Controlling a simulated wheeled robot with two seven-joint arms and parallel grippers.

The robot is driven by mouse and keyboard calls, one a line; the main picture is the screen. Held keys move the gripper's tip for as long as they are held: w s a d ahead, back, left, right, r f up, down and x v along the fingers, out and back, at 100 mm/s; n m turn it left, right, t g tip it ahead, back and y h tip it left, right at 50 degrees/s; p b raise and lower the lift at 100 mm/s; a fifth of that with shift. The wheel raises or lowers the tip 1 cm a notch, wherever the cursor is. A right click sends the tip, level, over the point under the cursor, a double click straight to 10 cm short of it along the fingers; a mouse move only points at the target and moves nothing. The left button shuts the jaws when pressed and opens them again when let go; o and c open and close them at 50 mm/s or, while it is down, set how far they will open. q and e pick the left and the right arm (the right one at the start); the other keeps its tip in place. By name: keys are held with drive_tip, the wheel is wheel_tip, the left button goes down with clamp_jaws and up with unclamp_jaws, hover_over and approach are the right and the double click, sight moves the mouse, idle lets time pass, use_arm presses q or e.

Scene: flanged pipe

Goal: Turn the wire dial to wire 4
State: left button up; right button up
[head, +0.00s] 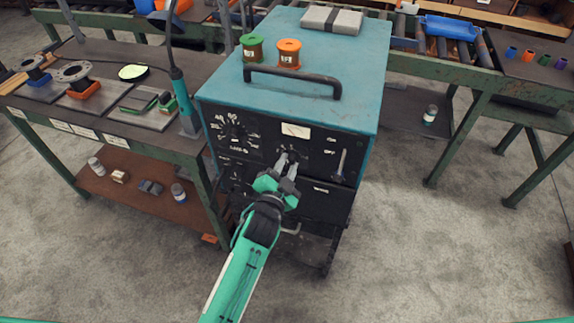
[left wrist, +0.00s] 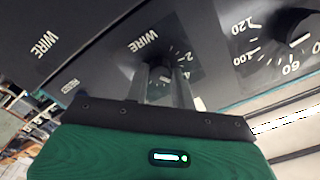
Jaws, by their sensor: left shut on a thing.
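The teal machine (head: 360,75) has a black front panel with dials. The wire dial (left wrist: 155,66) is a dark knob under a white WIRE label in the left wrist view. My left gripper (head: 287,162) reaches the middle of the panel, and its two grey fingers (left wrist: 162,84) are shut on this knob. The fingers hide much of the knob. Small marks show to its right, but I cannot read which number it points at. My right gripper is in neither view.
A larger numbered dial (head: 236,132) is left of the gripper, and a lever (head: 340,165) is to its right. A meter (head: 296,130) is above. Green (head: 252,47) and orange (head: 289,53) spools and a black handle (head: 293,78) are on top. A workbench (head: 110,50) stands at left.

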use_arm(q)
drive_tip(key=shift+n, duration=0.6)
drive_tip(key=o, duration=1)
drive_tip(key=shift+s, duration=0.1)
drive_tip(key=shift+b+v, duration=1.55)
drive_tip(key=shift+v, duration=5.3)
